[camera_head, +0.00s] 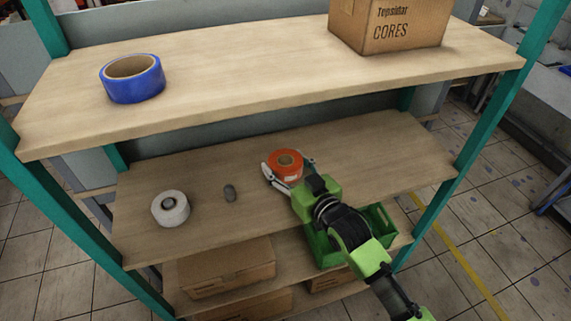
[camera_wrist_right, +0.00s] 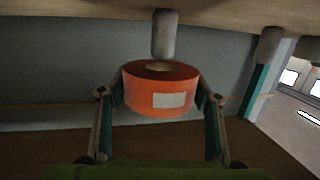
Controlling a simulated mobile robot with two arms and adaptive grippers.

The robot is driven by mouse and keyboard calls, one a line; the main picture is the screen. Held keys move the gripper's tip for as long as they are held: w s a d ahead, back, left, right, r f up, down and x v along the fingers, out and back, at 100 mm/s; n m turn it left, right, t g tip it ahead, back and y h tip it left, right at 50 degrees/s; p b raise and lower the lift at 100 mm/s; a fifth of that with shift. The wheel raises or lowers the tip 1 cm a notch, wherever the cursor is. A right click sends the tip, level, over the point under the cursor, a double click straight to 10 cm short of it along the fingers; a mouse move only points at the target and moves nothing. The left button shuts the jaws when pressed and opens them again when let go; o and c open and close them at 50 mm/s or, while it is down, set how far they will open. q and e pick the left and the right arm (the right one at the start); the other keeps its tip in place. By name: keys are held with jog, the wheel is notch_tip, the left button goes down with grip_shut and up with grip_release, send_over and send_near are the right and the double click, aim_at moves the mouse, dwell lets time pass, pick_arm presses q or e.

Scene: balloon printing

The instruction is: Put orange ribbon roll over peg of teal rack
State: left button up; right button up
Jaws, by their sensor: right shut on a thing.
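The orange ribbon roll (camera_head: 286,165) is at the teal rack's (camera_head: 50,205) middle shelf, its hole facing up in the head view. My right gripper (camera_head: 287,169) is shut on it, a finger on each side. The roll (camera_wrist_right: 160,93), with its pale label, also shows between the fingers in the right wrist view. There a grey peg (camera_wrist_right: 164,35) points at the roll's open hole. Its tip looks just at the opening; I cannot tell whether it is inside. My left gripper is not in view.
A white roll (camera_head: 170,208) sits around a peg at the left of the middle shelf (camera_head: 220,226). The upper shelf (camera_head: 240,72) holds a blue roll (camera_head: 131,85) and a cardboard box (camera_head: 388,29). Below are boxes (camera_head: 227,264) and a green crate (camera_head: 328,257).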

jog(key=shift+f+b, duration=1)
jog(key=shift+f, duration=0.1)
jog(key=shift+f+b, duration=0.8)
jog(key=shift+f, duration=0.8)
jog(key=o, duration=1.3)
jog(key=shift+s, duration=0.1)
jog(key=v, duration=1.2)
jog(key=shift+d+f, duration=0.1)
jog(key=shift+d, duration=0.05)
